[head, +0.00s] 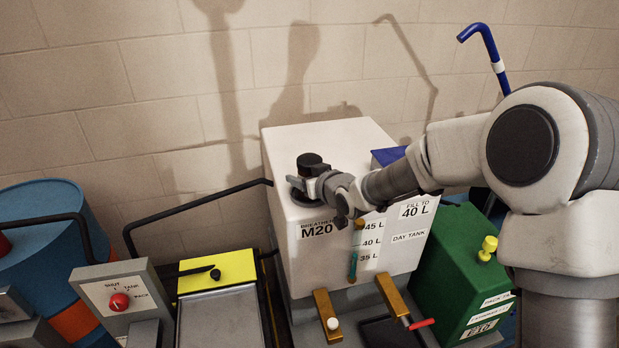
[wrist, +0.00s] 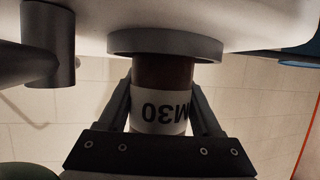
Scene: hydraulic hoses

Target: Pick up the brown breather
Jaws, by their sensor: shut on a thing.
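My gripper (head: 308,184) is over the top of the white day tank (head: 290,150), near its front left corner. In the wrist view, its fingers (wrist: 165,108) are shut on the brown breather (wrist: 163,72), one on each side. The breather is a brown cylinder with a white band reading "M30" upside down. A wider grey ring (wrist: 165,43) is at its end by the white surface; I cannot tell whether the breather is seated in it or just clear. In the head view, a dark round top (head: 312,160) shows at the gripper, and the brown body is hidden.
The tank front is lettered "BREATHER M20" beside a level gauge (head: 354,262). A black pipe (head: 195,207) bends toward the tank's left side. A green box (head: 455,270) stands right, a yellow-topped unit (head: 217,270) and blue drum (head: 45,235) left. A wall is behind.

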